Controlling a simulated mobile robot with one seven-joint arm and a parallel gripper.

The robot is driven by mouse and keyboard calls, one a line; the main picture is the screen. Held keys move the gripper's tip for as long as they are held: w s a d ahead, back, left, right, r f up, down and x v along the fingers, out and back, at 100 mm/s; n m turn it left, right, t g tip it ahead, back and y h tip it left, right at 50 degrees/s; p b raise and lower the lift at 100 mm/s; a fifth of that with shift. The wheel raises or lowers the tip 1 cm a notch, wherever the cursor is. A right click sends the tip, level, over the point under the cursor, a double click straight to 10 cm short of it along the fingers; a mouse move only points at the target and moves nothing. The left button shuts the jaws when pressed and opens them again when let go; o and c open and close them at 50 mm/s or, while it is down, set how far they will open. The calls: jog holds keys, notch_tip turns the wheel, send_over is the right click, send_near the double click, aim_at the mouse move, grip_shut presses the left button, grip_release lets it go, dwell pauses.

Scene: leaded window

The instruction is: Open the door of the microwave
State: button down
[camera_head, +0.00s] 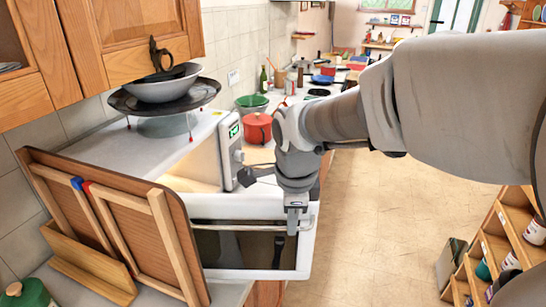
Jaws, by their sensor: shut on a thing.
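The white microwave (160,155) stands on the counter at the left, with its control panel (229,150) and green display facing right. Its door (307,252) is ajar and stands out in front of the body. The pale, lit interior (203,160) shows through the gap. The door has a white frame and dark glass, with a light bar handle (235,227) across it. My gripper (293,225) comes down from above at the right end of the handle and is shut on it. The exact finger contact is small and partly hidden.
A dark pan and grey bowl (165,90) sit on top of the microwave. Wooden boards in a rack (110,225) stand at the left near the door. A red pot (257,128) is behind. Wooden shelves (505,235) stand at the right; the floor (385,220) between is clear.

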jog(key=shift+s+a+r+m, duration=0.1)
jog(key=shift+s+a+m, duration=0.15)
jog(key=shift+s, duration=0.5)
jog(key=c, duration=0.9)
grip_release()
jog(key=s+r, duration=0.1)
jog(key=r, duration=0.4)
jog(key=s+r, duration=0.1)
jog(key=r, duration=0.5)
jog(key=s+r, duration=0.1)
jog(key=r, duration=0.5)
jog(key=shift+s+a, duration=0.15)
jog(key=shift+s, duration=0.15)
jog(key=s+d+f+n+t, duration=0.1)
jog(key=s+d+f+n, duration=0.1)
jog(key=n, duration=0.4)
jog(key=s+d+f+n+t, duration=0.1)
jog(key=s+d+f+n, duration=0.2)
jog(key=n, duration=0.4)
jog(key=s+d+f+n+t, duration=0.1)
jog(key=s+d+f+n, duration=0.2)
jog(key=f+n, duration=0.3)
jog(key=shift+s, duration=0.7)
